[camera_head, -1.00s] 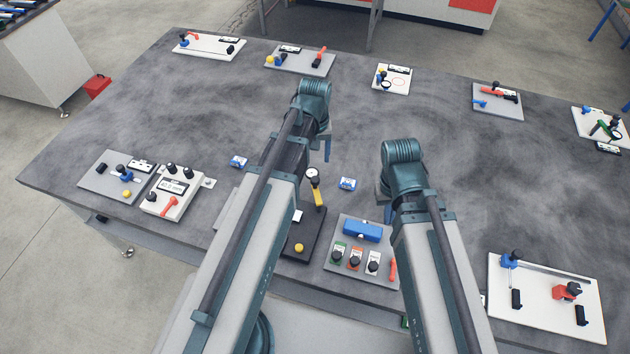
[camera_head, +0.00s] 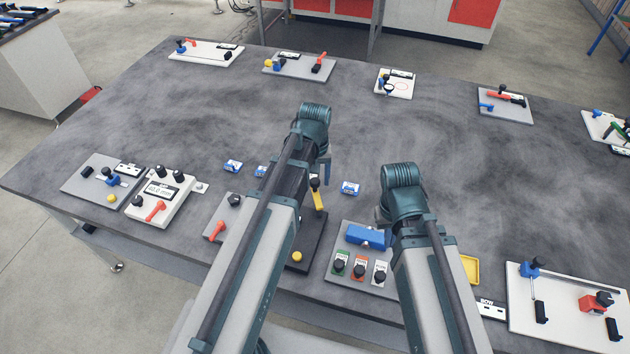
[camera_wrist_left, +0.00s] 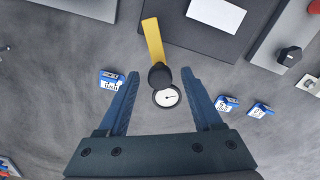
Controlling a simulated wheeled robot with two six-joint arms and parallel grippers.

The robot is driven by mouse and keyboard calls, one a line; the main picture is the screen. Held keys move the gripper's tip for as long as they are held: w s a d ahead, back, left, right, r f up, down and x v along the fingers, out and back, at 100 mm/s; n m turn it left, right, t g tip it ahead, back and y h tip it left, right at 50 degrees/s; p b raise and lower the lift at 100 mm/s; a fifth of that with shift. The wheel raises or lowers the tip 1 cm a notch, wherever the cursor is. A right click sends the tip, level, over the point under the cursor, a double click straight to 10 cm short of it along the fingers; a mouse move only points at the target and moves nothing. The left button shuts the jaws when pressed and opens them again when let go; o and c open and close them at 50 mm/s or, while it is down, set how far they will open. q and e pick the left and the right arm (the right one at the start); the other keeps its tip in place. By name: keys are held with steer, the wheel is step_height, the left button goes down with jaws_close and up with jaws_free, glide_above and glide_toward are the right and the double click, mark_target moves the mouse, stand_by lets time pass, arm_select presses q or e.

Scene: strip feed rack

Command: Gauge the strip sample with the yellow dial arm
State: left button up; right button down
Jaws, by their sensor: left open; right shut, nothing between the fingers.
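The yellow dial arm (camera_head: 319,200) stands out from a black base plate (camera_head: 308,245). It also shows in the left wrist view (camera_wrist_left: 153,38), with a black knob (camera_wrist_left: 160,76) and a round white dial (camera_wrist_left: 166,97) at its end. My left gripper (camera_head: 327,170) is open. In the left wrist view its two fingers (camera_wrist_left: 160,74) stand on either side of the knob and dial, with gaps. A white rectangle (camera_wrist_left: 216,14) lies on the dark plate; I cannot tell whether it is the strip sample. My right gripper (camera_head: 381,214) is shut and empty, largely hidden behind its wrist.
A grey panel with a blue block (camera_head: 368,237) and several knobs lies right of the base plate. A white meter box (camera_head: 160,195) stands left. Small blue display tags (camera_head: 350,188) lie nearby. Other panels line the table edges; the table's middle (camera_head: 240,110) is clear.

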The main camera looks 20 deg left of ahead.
arm_select(q)
steer(key=shift+c, duration=0.2)
jaws_close()
stand_by(1.1)
